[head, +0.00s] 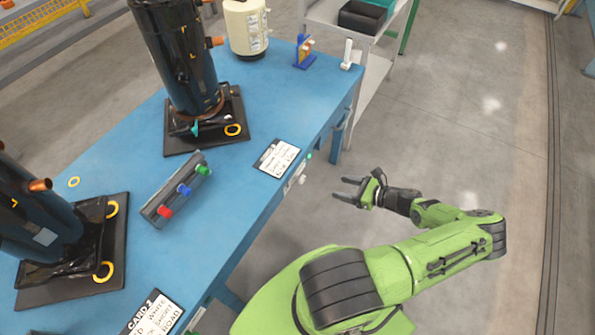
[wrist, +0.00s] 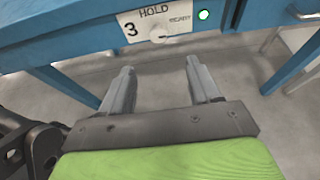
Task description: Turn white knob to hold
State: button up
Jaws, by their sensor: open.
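The white knob (wrist: 158,36) sits on a white panel (wrist: 165,20) on the front edge of the blue table. The panel reads "3", "HOLD" at the top and "READY" to the right. I cannot tell exactly where the knob points. In the head view the knob (head: 302,180) shows small on the table's side. My gripper (wrist: 160,80) is open and empty, below and short of the panel in the wrist view. In the head view my gripper (head: 346,188) is to the right of the knob, clear of the table.
A green light (wrist: 204,14) glows right of the panel. The blue table (head: 240,190) holds black compressors (head: 180,50), a block with red, blue and green knobs (head: 178,188) and a printed card (head: 277,158). The floor right of the table is free.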

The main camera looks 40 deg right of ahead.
aim_at(304, 179)
jog(key=b+x, duration=0.2)
jog(key=x, duration=1.3)
jog(key=shift+a+b, duration=0.25)
jog(key=shift+b, duration=0.05)
jog(key=c, duration=1)
